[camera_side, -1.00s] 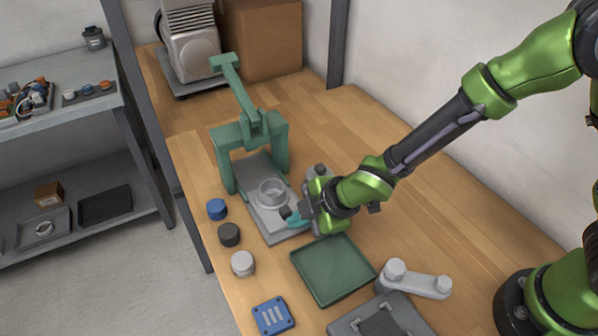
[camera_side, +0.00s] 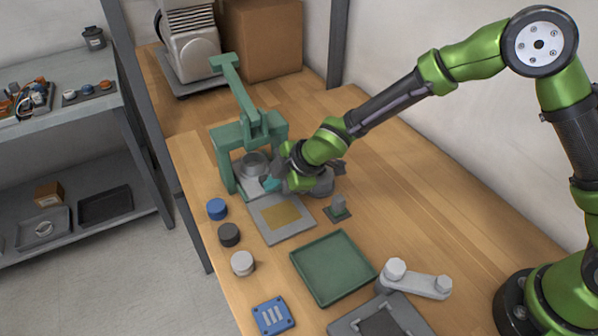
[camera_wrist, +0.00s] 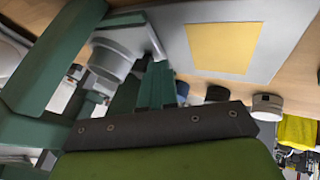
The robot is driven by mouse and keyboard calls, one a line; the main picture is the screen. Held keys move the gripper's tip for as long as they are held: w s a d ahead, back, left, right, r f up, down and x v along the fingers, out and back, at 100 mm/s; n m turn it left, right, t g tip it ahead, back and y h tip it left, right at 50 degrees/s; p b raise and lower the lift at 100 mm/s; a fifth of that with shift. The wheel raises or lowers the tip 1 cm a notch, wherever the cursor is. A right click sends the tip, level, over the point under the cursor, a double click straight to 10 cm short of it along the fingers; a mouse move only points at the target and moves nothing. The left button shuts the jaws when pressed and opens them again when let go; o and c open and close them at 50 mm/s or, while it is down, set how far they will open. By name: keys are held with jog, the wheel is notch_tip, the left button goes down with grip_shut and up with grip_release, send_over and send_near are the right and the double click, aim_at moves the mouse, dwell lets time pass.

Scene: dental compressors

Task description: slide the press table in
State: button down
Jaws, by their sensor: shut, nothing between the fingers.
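The green press (camera_side: 226,152) stands on the wooden bench, its lever arm raised. The grey press table (camera_side: 250,184) is under the press frame with a round grey cup (camera_side: 255,162) on it. In front, the grey base plate (camera_side: 283,232) is bare and shows a yellow patch (camera_side: 283,214). My gripper (camera_side: 271,184) is shut and empty, its teal fingertips at the front of the table; I cannot tell if they touch it. In the wrist view the fingers (camera_wrist: 156,86) are close to the cup (camera_wrist: 112,55) and the table (camera_wrist: 152,40).
Blue (camera_side: 217,209), black (camera_side: 229,235) and white (camera_side: 242,263) caps line the bench's left side. A green tray (camera_side: 333,268) lies in front. A blue plate (camera_side: 272,316) lies at the front.

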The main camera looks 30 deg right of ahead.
jog(key=shift+w+d, duration=0.1)
jog(key=shift+w, duration=0.65)
jog(key=shift+s, duration=0.1)
